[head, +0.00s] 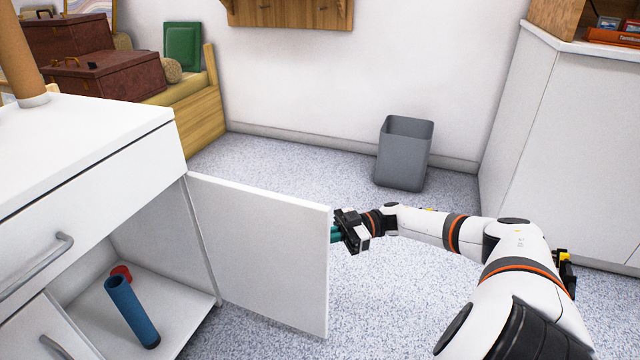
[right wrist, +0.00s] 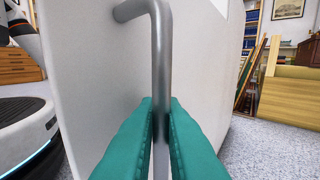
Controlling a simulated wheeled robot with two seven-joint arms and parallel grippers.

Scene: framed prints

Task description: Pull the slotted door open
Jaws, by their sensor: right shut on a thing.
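A plain white cabinet door (head: 265,250) stands swung wide open from the white cabinet (head: 90,145), hinged at its left edge in the head view. I see no slots on its visible face. My right gripper (head: 336,233) is at the door's free edge. In the right wrist view its teal fingers (right wrist: 161,125) are shut around the grey bar handle (right wrist: 161,55) on the door's other face (right wrist: 95,75). The handle is hidden in the head view. My left gripper is in neither view.
Inside the open compartment are a blue cylinder (head: 130,310) and a red object (head: 121,272). A grey bin (head: 404,155) stands by the back wall. A white cabinet (head: 570,140) stands at right. Speckled floor (head: 300,160) is clear behind the door.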

